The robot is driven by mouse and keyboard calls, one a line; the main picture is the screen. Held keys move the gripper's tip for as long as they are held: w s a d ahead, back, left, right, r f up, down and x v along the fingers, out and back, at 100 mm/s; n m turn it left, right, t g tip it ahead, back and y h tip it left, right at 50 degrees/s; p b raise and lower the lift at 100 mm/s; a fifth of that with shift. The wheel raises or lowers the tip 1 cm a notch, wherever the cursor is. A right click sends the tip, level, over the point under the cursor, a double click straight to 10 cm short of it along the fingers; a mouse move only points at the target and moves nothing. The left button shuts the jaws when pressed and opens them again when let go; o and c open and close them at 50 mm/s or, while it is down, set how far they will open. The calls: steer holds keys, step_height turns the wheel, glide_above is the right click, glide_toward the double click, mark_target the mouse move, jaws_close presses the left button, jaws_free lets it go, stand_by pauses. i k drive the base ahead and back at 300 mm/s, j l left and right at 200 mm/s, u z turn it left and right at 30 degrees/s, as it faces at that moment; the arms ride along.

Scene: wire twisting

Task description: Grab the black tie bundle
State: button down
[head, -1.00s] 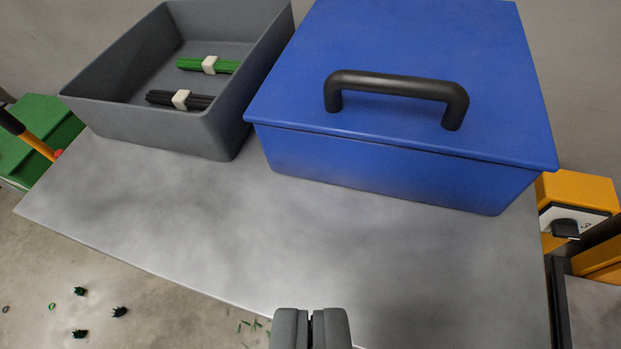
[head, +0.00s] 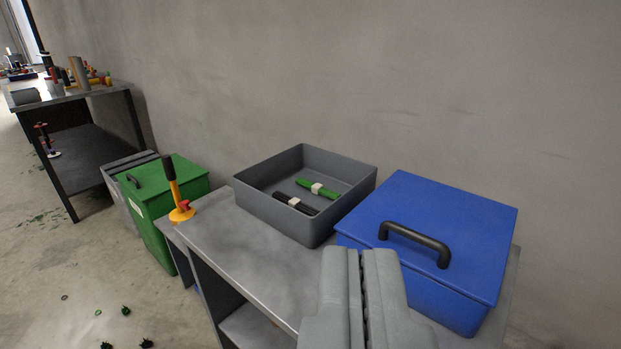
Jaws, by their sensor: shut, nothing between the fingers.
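The black tie bundle (head: 296,204) lies in the open grey bin (head: 258,212), bound by a white band around its middle. A green tie bundle (head: 318,188), also with a white band, lies beside it, farther back and to the right. The grey bin stands on a metal table (head: 266,262). My gripper (head: 354,254) is shut and empty. It shows large at the bottom of the picture, in front of the bin and the blue box, apart from both bundles.
A closed blue box (head: 455,215) with a black handle (head: 414,240) stands right of the bin. A yellow tool with a black grip (head: 172,180) stands left of it. A green box (head: 155,215) is beyond. A wall rises behind. Small dark bits lie on the floor.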

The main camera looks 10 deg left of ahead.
mark_target(295, 203)
steer(key=i+j, duration=0.3)
steer(key=j, duration=0.2)
steer(key=i+j, duration=0.3)
steer(key=j, duration=0.15)
steer(key=i+j, duration=0.3)
steer(key=j, duration=0.2)
